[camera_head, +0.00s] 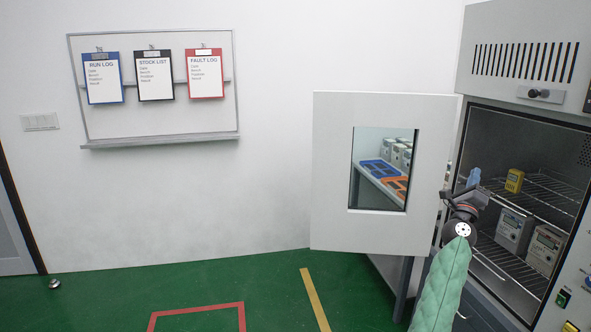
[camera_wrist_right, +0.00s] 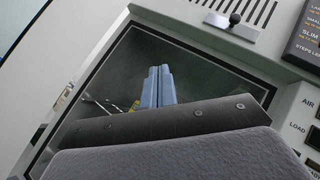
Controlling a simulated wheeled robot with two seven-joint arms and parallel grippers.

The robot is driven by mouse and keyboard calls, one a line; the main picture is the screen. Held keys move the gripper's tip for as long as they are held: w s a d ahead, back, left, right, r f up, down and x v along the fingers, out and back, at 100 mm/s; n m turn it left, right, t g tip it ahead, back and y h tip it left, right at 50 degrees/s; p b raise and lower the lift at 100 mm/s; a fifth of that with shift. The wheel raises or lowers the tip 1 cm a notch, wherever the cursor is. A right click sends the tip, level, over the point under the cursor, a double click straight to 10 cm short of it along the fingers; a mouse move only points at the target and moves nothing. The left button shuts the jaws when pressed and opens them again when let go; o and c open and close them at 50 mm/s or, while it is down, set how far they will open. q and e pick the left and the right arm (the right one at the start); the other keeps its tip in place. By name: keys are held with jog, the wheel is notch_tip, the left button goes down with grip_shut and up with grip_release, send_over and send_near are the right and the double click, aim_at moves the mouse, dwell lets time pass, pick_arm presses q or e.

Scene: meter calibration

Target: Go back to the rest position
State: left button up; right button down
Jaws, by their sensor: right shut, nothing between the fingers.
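My right arm, with a green sleeve, reaches up from the bottom right of the head view. My right gripper (camera_head: 473,177) has blue fingers at the mouth of an open cabinet (camera_head: 517,25), close to the inner side of its open door (camera_head: 332,170). In the right wrist view the two blue fingers (camera_wrist_right: 158,87) are together with nothing between them. My left gripper is in neither view.
Wire racks inside the cabinet hold a yellow device (camera_head: 515,180) and grey meters (camera_head: 513,230), (camera_head: 545,249). The open door stands left of my right arm. A whiteboard (camera_head: 160,120) with clipboards hangs on the wall. Green floor at lower left is clear.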

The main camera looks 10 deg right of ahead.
jog(key=w+a+r+n+t+y, duration=0.2)
jog(key=a+n+y, duration=0.75)
jog(key=n, duration=0.25)
jog(key=w+a+r+n+t+y, duration=0.1)
jog(key=a+n+t+y, duration=0.2)
jog(key=a+n+y, duration=0.7)
jog(key=s+a+f+n+g+y, duration=0.2)
jog(key=s+a+f+n+g, duration=0.2)
jog(key=a+f+n+g, duration=0.65)
jog(key=s+a+f+n+g+h, duration=0.1)
jog(key=s+a+f+g+h, duration=0.3)
jog(key=s+f, duration=0.75)
jog(key=s+a+f+n+g+y, duration=0.1)
jog(key=s+a+f, duration=0.55)
jog(key=f, duration=0.75)
jog(key=s+a+f+g, duration=0.2)
jog(key=s+f, duration=0.4)
jog(key=s, duration=0.4)
jog(key=s+a+f+g, duration=0.2)
jog(key=s+f, duration=0.5)
jog(key=s, duration=0.4)
jog(key=s+a+f+n+g, duration=0.1)
jog(key=s+a+f+g, duration=0.1)
jog(key=s+f, duration=0.4)
jog(key=s, duration=0.4)
jog(key=shift+s+f, duration=0.2)
jog(key=shift+f, duration=0.15)
